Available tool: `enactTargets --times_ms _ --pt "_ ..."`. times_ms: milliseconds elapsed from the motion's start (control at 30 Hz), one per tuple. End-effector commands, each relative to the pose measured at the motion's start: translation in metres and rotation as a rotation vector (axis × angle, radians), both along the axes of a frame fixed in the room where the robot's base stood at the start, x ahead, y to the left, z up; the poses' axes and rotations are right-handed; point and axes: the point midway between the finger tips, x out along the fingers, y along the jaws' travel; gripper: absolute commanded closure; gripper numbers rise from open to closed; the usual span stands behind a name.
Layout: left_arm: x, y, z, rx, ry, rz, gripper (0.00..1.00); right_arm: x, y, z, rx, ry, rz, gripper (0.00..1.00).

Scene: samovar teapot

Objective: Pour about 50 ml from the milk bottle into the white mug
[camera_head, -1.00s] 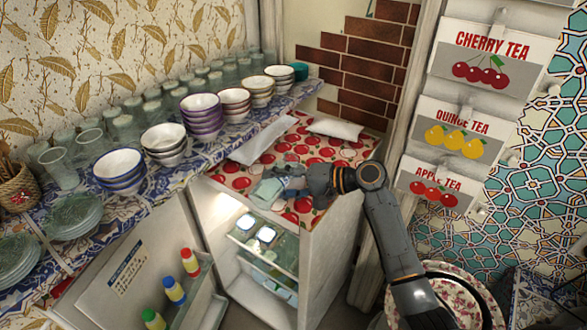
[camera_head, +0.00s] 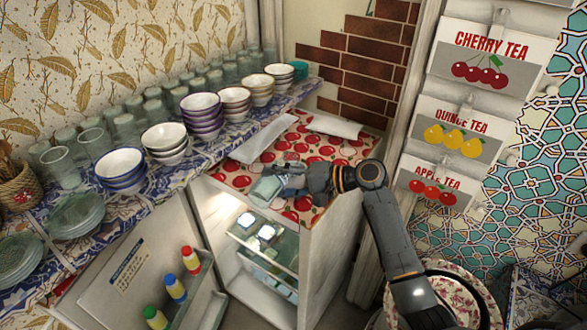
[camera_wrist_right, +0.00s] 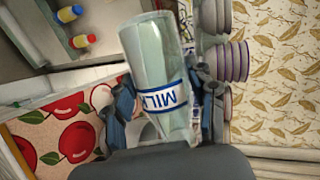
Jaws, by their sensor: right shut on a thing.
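In the right wrist view the bottle (camera_wrist_right: 150,60) lies between the fingers of my right gripper (camera_wrist_right: 165,105), with a white and blue MILK label facing the camera. My right gripper is shut on it. I cannot make out the white mug for certain in either view. My left gripper is not in view.
The fridge (camera_head: 325,245) stands open, with lit shelves and colour-capped bottles (camera_head: 175,288) in its door. A tiled shelf (camera_head: 205,150) on the left carries stacked bowls (camera_head: 203,112), glasses and plates (camera_head: 75,215). Tea boxes (camera_head: 460,130) hang at the right.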

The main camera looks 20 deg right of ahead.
Motion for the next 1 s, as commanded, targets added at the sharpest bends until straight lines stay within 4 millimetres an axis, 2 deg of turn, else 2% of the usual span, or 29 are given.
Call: enactTargets --times_ms 1000 --pt "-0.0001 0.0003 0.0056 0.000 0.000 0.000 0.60 -0.0006 0.0010 0.0048 0.029 0.023 0.000 0.90"
